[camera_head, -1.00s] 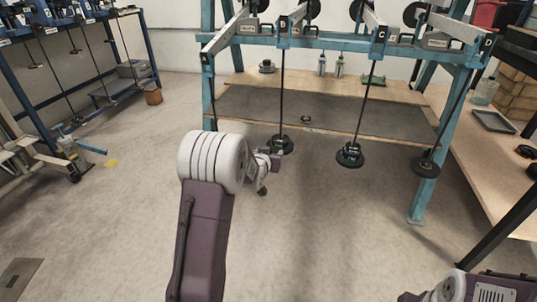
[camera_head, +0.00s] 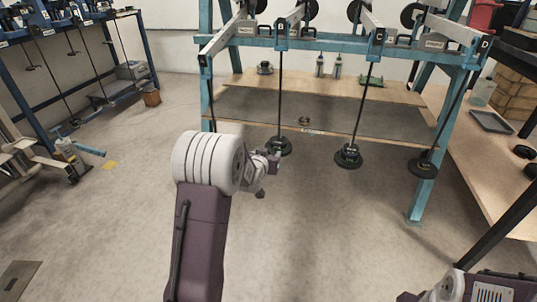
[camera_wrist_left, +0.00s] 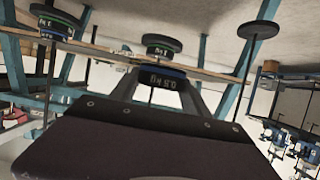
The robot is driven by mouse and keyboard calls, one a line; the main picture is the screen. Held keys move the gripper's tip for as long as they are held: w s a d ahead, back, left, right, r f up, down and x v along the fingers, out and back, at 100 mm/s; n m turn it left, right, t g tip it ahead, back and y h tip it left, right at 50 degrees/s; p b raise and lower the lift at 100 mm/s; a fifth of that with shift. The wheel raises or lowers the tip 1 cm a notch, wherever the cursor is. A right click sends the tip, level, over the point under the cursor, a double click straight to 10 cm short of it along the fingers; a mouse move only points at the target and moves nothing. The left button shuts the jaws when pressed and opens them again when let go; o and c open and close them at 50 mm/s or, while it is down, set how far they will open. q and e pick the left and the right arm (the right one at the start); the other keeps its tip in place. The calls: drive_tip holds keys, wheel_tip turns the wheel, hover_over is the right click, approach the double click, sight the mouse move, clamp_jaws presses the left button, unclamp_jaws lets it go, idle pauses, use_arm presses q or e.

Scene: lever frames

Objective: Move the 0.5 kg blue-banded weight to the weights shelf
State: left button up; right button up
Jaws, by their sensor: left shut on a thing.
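My left gripper (camera_head: 273,161) is just in front of and below a hanging dark weight (camera_head: 278,146) in the head view. In the left wrist view, which is upside down, the left gripper (camera_wrist_left: 160,92) is shut on the dark blue-banded weight (camera_wrist_left: 160,78), marked 0.5 KG. A thin rod shows by this weight; I cannot tell whether they touch. A wooden shelf (camera_head: 235,79) with a dark mat stands behind the teal frame, with a small label on its front edge, too small to read. I cannot tell whether it is the weights shelf. My right gripper is out of view.
The teal lever frame (camera_head: 414,192) stands ahead, with levers and hanging rods. Other dark weights hang at the middle (camera_head: 348,157) and right (camera_head: 422,168). A wooden bench (camera_head: 465,160) runs along the right. A blue rack (camera_head: 150,50) stands at left. The floor between is clear.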

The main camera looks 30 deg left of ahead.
use_arm(q)
drive_tip(key=shift+s+d+r+b, duration=0.1)
drive_tip(key=shift+s+d+b, duration=0.15)
drive_tip(key=shift+s, duration=1.1)
drive_tip(key=shift+s+d+b, duration=0.1)
drive_tip(key=shift+s+d, duration=0.2)
drive_tip(key=shift+s, duration=1.05)
